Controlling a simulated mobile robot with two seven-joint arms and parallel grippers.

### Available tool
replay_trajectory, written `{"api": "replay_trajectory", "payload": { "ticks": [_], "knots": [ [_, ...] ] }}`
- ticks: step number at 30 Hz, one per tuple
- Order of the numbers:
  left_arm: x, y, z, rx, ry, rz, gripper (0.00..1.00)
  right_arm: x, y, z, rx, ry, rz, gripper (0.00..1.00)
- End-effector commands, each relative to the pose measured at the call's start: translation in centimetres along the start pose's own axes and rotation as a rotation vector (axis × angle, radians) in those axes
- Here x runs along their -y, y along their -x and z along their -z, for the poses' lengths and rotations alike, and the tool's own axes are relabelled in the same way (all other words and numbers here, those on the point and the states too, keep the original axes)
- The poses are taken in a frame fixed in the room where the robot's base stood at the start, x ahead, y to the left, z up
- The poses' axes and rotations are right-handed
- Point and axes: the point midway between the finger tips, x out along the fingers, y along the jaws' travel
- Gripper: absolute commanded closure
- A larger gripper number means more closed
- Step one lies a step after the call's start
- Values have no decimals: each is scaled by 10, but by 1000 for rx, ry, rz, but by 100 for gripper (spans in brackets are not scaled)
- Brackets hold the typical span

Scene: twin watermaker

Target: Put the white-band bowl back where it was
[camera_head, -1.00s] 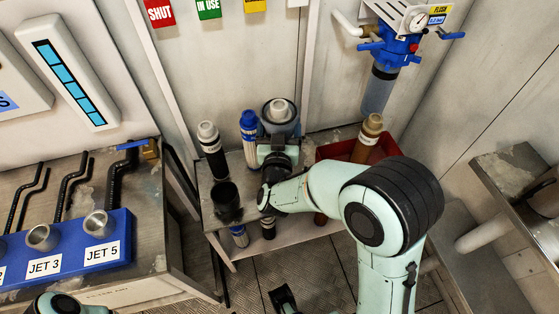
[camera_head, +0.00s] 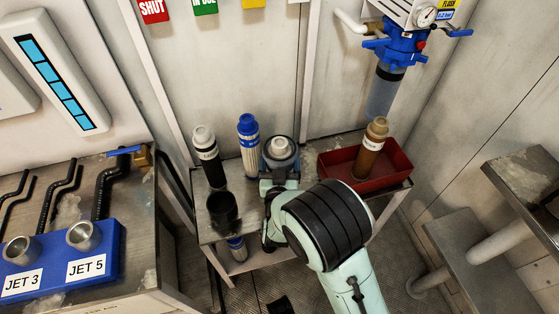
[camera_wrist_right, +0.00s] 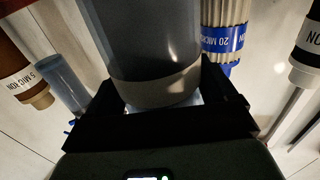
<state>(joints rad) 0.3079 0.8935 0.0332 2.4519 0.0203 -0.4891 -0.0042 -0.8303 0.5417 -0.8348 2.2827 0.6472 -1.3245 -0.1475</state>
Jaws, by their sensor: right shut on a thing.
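The white-band bowl (camera_wrist_right: 155,90) is a grey see-through cylinder with a pale band near its rim in the right wrist view. My right gripper (camera_wrist_right: 155,112) is shut around it at the band. My left gripper is out of view.
A blue-topped cartridge (camera_head: 249,145) stands close left of the bowl. Further left are a white-topped black cartridge (camera_head: 208,158) and a dark cup (camera_head: 223,212). A red tray (camera_head: 338,168) with a brown cartridge (camera_head: 371,148) is to the right. A blue filter head (camera_head: 397,45) hangs above.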

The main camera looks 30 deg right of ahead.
Motion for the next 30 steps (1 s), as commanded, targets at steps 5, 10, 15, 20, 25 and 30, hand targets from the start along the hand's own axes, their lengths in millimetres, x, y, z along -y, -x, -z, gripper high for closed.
{"api": "replay_trajectory", "payload": {
  "ticks": [5,10,15,20,25,30],
  "knots": [
    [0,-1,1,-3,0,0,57,0,0,0,-3,-1,0,83],
    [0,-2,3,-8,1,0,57,0,0,-2,0,0,0,0],
    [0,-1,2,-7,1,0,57,0,0,-2,0,0,0,0],
    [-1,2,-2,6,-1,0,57,1,6,1,2,0,2,0],
    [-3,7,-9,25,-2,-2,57,1,38,1,4,2,5,0],
    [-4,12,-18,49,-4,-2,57,1,80,2,3,3,6,0]
  ]
}}
